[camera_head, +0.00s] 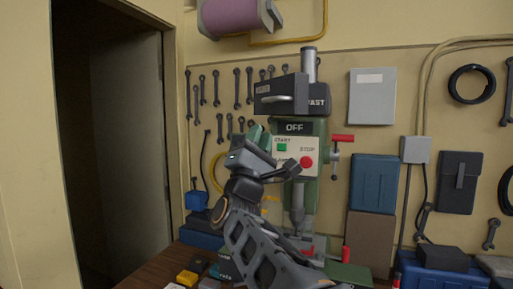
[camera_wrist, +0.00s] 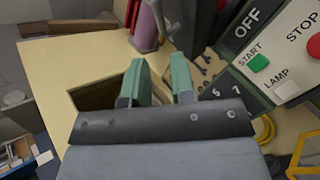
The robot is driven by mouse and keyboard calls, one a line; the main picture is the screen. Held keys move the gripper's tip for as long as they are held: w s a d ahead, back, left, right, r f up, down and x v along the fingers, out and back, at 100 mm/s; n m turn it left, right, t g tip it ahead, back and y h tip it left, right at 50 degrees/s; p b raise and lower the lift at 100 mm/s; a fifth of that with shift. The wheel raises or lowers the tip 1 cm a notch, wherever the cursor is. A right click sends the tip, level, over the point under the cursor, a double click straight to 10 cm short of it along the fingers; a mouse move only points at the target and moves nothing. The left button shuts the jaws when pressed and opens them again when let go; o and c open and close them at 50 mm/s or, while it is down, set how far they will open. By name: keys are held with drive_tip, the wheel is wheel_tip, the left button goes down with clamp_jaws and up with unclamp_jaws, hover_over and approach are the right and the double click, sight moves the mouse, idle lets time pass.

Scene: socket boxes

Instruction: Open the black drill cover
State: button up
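The black drill cover (camera_head: 268,88) is at the top of the green drill press (camera_head: 312,185) in the camera_head view, with a light handle (camera_head: 279,98) on its front. I cannot tell whether it is fully closed. My gripper (camera_head: 259,136) is below the cover and handle, apart from them, in front of the left edge of the control panel. In the wrist view, the two green fingers of my gripper (camera_wrist: 158,68) stand apart with nothing between them. The handle does not show clearly there.
The control panel (camera_wrist: 275,50) with its START and STOP buttons is close on the right in the wrist view. A red-handled lever (camera_head: 342,138) sticks out right of the drill. Wrenches hang on the wall behind. Open air lies left of the cover.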

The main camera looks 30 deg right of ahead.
drive_tip(key=shift+v, duration=1.35)
drive_tip(key=shift+c, duration=0.2)
